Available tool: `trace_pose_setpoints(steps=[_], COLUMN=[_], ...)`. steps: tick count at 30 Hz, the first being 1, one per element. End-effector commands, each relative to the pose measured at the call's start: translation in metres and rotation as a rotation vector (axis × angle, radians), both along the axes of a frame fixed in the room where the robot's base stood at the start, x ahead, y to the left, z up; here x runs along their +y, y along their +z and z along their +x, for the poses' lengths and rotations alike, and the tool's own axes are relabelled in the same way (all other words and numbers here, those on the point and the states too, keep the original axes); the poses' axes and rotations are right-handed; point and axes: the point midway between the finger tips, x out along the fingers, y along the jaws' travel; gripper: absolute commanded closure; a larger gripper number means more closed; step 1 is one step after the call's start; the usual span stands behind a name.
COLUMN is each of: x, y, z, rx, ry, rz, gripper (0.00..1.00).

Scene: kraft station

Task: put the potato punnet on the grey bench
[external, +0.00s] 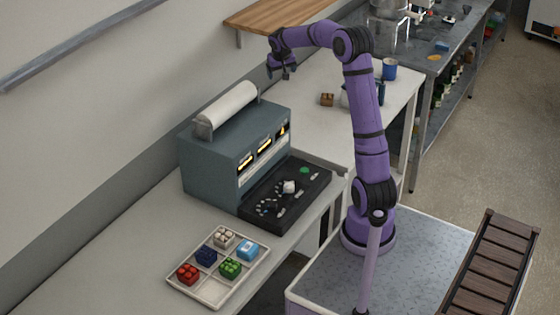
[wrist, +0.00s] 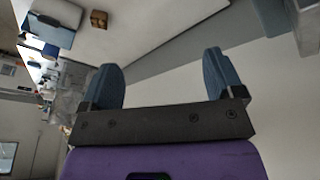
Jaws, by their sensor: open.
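A small brown punnet (external: 326,99), which looks like the potato punnet, sits on the white counter (external: 300,130) beyond the grey-blue machine. Its contents are too small to make out. It also shows near the top left of the wrist view (wrist: 98,19). A bench with a dark grey top (external: 418,38) stands at the back right, past the white counter. My gripper (external: 285,74) is raised in the air to the left of the brown punnet, near the wall. In the wrist view my gripper (wrist: 160,72) has its fingers wide apart and nothing between them.
A blue mug (external: 389,69) and a partly hidden container stand right of the punnet, behind my arm. A wooden shelf (external: 270,16) juts from the wall near my gripper.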

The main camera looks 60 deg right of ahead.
Motion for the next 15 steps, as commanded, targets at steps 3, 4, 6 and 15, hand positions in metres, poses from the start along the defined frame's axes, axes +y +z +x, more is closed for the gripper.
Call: trace_pose_setpoints(steps=[3, 4, 6, 15], x=[0.059, 0.071, 0.1, 0.205], y=[0.026, 0.03, 0.041, 0.082], z=[-0.026, -0.033, -0.051, -0.137], rx=[0.013, 0.017, 0.019, -0.006], ry=[0.075, 0.092, 0.131, 0.293], rz=[-0.008, -0.009, -0.01, -0.012], gripper=[0.13, 0.13, 0.13, 0.13])
